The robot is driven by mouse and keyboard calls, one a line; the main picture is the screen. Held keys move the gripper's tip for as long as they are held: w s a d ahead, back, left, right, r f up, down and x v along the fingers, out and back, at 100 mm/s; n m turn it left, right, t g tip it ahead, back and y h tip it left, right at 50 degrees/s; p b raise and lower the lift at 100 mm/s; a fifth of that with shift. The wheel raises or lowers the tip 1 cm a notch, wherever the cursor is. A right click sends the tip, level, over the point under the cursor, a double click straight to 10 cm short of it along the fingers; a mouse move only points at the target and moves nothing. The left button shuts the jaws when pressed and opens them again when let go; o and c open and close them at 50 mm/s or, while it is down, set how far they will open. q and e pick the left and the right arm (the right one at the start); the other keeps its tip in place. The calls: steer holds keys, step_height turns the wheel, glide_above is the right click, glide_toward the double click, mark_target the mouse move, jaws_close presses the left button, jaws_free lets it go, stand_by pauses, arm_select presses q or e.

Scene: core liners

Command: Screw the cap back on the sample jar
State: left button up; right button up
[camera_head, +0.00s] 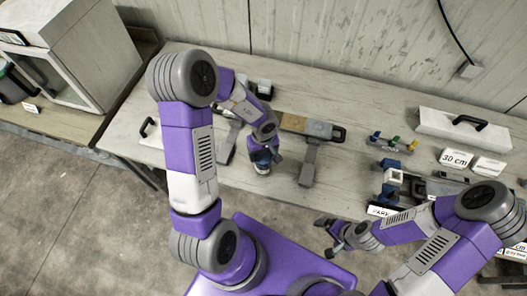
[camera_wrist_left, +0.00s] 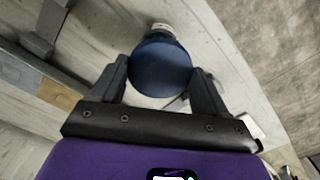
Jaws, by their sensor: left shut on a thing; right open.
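The dark blue round cap (camera_wrist_left: 160,68) sits between the two fingers of my left gripper (camera_wrist_left: 162,82), which is shut on it. In the head view my left gripper (camera_head: 264,146) points down at the bench near its front edge. The pale sample jar (camera_head: 261,167) stands upright under the cap, and part of its side (camera_wrist_left: 162,32) shows beyond the cap in the left wrist view. The cap hides the jar's mouth, so I cannot tell whether it is seated on the thread. My right gripper (camera_head: 327,238) is open and empty, low at the right of centre, away from the jar.
The grey bench (camera_head: 350,178) has free room right of the jar. A rack with coloured pieces (camera_head: 391,142), a white handled box (camera_head: 462,128) and labels (camera_head: 456,158) lie further right.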

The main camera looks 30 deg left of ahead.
arm_select(q)
steer(key=shift+f+b, duration=0.95)
steer(key=shift+b, duration=0.05)
steer(key=shift+f, duration=0.2)
steer(key=shift+w+f, duration=0.1)
steer(key=shift+f, duration=0.6)
steer(key=shift+d+p, duration=0.1)
steer(key=shift+p, duration=1.15)
steer(key=shift+f+p, duration=0.3)
steer(key=shift+f, duration=0.05)
stand_by(1.2)
steer(key=shift+f+p, duration=0.15)
steer(key=shift+p, duration=0.25)
stand_by(0.4)
stand_by(0.3)
